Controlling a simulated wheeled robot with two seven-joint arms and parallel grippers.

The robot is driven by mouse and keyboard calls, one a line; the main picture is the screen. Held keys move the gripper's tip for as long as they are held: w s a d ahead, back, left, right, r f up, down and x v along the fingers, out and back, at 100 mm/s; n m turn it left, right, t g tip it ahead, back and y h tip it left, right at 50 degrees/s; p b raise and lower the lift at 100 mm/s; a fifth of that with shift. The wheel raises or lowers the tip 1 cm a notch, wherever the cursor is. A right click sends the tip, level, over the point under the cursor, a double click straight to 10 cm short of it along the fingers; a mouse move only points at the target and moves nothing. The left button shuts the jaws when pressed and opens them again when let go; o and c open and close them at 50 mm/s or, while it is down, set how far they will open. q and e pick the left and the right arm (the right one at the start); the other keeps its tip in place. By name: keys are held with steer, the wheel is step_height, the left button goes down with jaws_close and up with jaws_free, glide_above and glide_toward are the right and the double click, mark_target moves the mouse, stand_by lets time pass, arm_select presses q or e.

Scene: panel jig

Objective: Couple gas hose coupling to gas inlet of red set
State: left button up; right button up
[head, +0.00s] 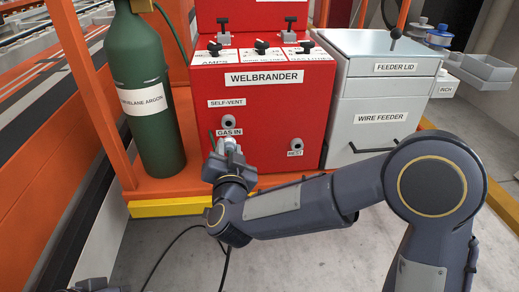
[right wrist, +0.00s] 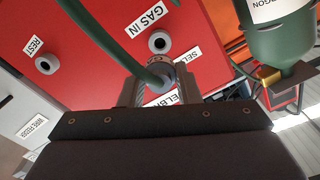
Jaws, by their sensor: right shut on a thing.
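The red set (head: 262,150), a red box labelled WELBRANDER, stands in the middle of the head view. Its gas inlet (head: 231,121), a grey round port above the GAS IN label, is uncovered; it also shows in the right wrist view (right wrist: 158,42). My right gripper (head: 229,151) is shut on the gas hose coupling (right wrist: 160,80), just in front of the panel and slightly below the inlet in the head view. The coupling appears apart from the inlet. A green hose (right wrist: 129,50) curves from it. A dark part of mine at the bottom left may be my left gripper (head: 95,285).
A second port (head: 297,144), labelled REST, is lower right on the panel. A green argon cylinder (head: 147,130) stands left beside an orange post. A grey wire feeder cabinet (head: 372,105) stands right.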

mark_target(229, 138)
steer(key=shift+w+a, duration=0.1)
steer(key=shift+w, duration=2.45)
steer(key=shift+w, duration=1.4)
steer(key=o, duration=1.2)
steer(key=shift+c, duration=0.2)
steer(key=s+p, duration=0.1)
steer(key=s, duration=0.6)
steer(key=shift+s+p, duration=0.3)
steer(key=shift+s, duration=0.1)
steer(key=shift+d, duration=0.2)
